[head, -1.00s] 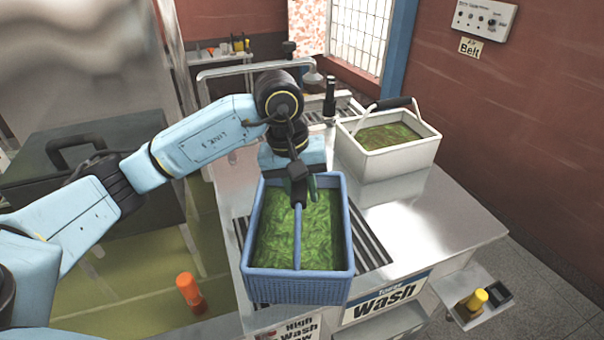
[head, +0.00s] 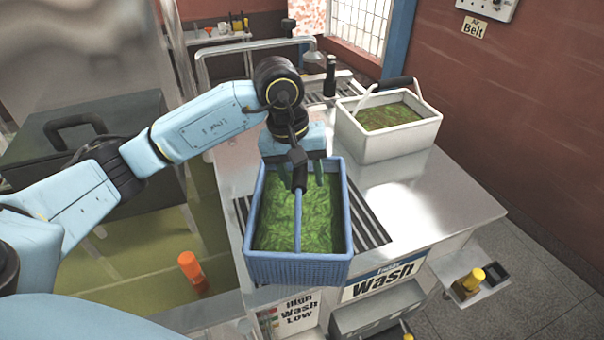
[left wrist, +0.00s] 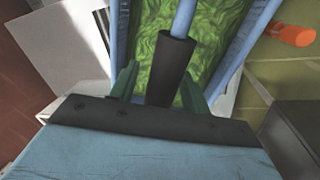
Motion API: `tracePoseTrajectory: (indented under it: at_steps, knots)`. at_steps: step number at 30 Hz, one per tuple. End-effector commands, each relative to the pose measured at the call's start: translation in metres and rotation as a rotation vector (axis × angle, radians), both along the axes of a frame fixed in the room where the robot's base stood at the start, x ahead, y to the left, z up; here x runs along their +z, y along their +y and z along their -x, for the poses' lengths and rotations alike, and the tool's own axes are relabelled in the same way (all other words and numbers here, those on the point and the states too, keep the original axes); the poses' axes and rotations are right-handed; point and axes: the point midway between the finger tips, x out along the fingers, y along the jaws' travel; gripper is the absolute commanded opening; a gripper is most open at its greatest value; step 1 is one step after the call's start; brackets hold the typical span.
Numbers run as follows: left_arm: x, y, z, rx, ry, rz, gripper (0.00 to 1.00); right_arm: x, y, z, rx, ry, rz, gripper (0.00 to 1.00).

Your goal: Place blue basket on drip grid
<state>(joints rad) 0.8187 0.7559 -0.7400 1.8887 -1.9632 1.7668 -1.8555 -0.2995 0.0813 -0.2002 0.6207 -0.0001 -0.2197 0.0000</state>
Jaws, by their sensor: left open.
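The blue basket (head: 298,268), filled with green leaves, sits on the dark-slatted drip grid (head: 369,228) on the metal counter. Its blue handle with a black grip (left wrist: 172,70) stands over the leaves. My left gripper (head: 304,178) is right at the handle, its green fingers apart on either side of the black grip. In the left wrist view the fingers (left wrist: 160,88) flank the grip with gaps showing. Much of the grid is hidden under the basket. My right gripper is not in view.
A white basket (head: 388,150) of greens stands behind on the right of the counter. A black-topped bottle (head: 330,78) and a metal faucet pipe (head: 235,47) are at the back. Counter right of the grid is clear.

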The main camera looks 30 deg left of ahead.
Motion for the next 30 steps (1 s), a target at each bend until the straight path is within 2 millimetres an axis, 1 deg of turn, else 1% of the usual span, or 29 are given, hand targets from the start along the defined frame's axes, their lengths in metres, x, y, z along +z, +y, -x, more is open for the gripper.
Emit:
tracePoseTrajectory:
  at_steps: [3, 5, 8, 15, 18, 21, 25, 30]
  knots:
    - [0.003, 0.0, 0.0, 0.0, 0.001, 0.0, 0.47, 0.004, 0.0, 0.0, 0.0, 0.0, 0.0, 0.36]
    - [0.01, 0.002, -0.001, 0.001, -0.004, 0.0, 0.47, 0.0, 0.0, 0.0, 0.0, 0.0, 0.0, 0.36]
    - [0.027, 0.005, 0.001, 0.0, -0.007, -0.001, 0.47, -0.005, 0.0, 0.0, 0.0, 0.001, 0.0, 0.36]
    - [0.079, 0.013, 0.005, 0.001, -0.006, -0.001, 0.47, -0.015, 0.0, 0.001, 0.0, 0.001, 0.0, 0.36]
    - [0.096, 0.016, 0.007, 0.0, -0.004, -0.001, 0.47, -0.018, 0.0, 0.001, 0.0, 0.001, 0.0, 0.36]
    - [0.109, 0.018, 0.008, 0.0, -0.002, 0.0, 0.47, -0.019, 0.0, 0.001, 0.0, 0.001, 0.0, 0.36]
    - [0.118, 0.02, 0.01, 0.001, 0.0, 0.001, 0.47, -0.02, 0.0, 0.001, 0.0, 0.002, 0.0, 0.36]
    - [0.12, 0.02, 0.01, 0.001, 0.0, 0.0, 0.47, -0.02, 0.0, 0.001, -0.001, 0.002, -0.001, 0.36]
